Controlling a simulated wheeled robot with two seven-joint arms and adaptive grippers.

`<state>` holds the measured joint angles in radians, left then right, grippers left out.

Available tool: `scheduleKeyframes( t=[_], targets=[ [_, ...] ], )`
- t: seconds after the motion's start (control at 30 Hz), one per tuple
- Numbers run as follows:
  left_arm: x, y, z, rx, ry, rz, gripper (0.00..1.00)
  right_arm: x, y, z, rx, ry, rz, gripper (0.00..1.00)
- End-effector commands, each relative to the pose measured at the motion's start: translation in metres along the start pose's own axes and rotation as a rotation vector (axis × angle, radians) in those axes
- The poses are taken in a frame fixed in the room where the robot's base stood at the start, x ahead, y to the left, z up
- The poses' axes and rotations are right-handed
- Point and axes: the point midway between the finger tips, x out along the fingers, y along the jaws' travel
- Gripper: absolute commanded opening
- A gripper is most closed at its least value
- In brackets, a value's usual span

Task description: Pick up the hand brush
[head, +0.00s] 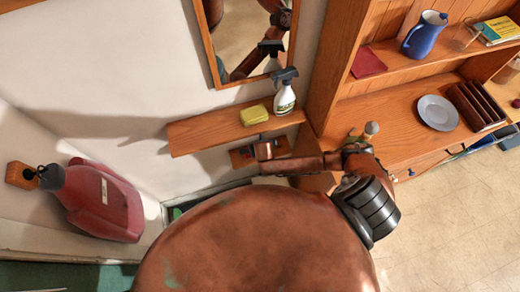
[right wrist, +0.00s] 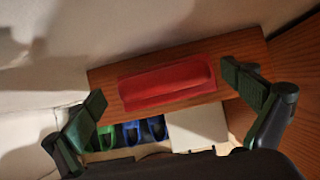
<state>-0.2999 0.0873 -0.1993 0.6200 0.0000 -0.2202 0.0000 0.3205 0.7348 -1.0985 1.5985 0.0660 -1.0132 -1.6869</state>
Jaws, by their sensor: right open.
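A long red object (right wrist: 168,84) with a raised rounded ridge, which I take for the hand brush, lies on a narrow wooden shelf (right wrist: 105,80) in the right wrist view. No bristles are visible. My right gripper (right wrist: 163,86) is open, with one dark green finger to the left of the red object and one to its right; neither appears to touch it. In the head view, my right arm reaches over the small lower shelf (head: 240,159) and covers much of it. My left gripper is not in view.
Above is a wall shelf (head: 190,137) with a yellow sponge (head: 253,115) and a spray bottle (head: 285,95), under a mirror (head: 240,50). A wooden cabinet (head: 322,75) stands right; a red container (head: 100,200) is left. Green and blue items (right wrist: 130,132) lie below the lower shelf.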

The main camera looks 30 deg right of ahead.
Motion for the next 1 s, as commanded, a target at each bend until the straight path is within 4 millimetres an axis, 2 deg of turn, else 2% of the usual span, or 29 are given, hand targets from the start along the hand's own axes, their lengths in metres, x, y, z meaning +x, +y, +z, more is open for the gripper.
scheduleKeyframes(
  t=[0.1,0.33,0.57,0.93,1.0],
  targets=[
    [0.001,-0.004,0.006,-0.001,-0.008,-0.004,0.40,0.008,-0.002,0.000,0.001,0.001,0.001,1.00],
    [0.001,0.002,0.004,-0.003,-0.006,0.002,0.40,0.007,0.000,0.000,0.000,0.000,-0.002,0.99],
    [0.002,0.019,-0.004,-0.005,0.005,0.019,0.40,0.005,0.003,0.000,-0.001,-0.001,-0.005,0.83],
    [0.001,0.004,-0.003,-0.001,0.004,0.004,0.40,0.007,0.000,0.000,0.000,0.001,-0.001,0.57],
    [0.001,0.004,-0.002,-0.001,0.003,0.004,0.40,0.007,0.000,0.000,0.000,0.000,-0.002,0.57]
  ],
)
